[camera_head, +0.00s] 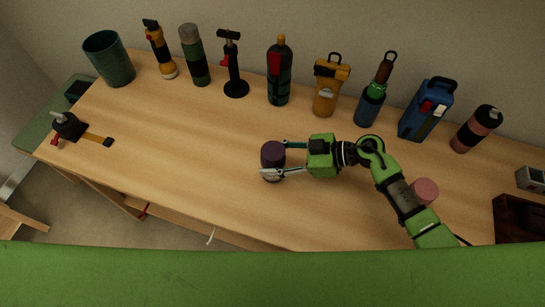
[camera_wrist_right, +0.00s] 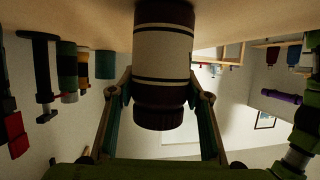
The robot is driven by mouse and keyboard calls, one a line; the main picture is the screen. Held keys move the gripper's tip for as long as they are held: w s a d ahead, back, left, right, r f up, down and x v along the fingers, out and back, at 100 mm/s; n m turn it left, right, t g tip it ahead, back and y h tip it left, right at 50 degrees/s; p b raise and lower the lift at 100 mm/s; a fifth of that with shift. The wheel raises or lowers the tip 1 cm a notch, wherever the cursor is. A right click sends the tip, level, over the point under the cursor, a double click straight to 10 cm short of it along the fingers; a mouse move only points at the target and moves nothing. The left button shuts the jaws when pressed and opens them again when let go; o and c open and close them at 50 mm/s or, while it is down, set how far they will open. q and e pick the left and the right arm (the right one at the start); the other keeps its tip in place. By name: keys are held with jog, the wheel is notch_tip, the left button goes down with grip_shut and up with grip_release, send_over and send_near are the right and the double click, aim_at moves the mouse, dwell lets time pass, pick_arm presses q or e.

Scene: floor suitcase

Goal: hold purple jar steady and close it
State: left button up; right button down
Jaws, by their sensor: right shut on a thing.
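The purple jar (camera_head: 272,152) stands upright near the middle of the table. Its top looks dark and covered, but I cannot tell whether the cap is tight. In the right wrist view the jar (camera_wrist_right: 163,50) appears upside down, with a pale label and a dark ribbed cap end (camera_wrist_right: 160,115). My right gripper (camera_head: 277,160) reaches in from the right and is shut on the jar, one finger on each side. The fingers also show in the right wrist view (camera_wrist_right: 162,105). My left gripper is not in view.
A pink round thing (camera_head: 425,190) lies beside my right forearm. Several bottles and tools, including a blue lantern-like case (camera_head: 425,112), line the back edge. A green bin (camera_head: 110,60) stands at the back left, a brown box (camera_head: 520,218) at the right. The left-middle table is clear.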

jog(key=c, duration=1.1)
grip_release()
jog(key=shift+f, duration=0.1)
jog(key=b+v, duration=0.1)
jog(key=v, duration=1.1)
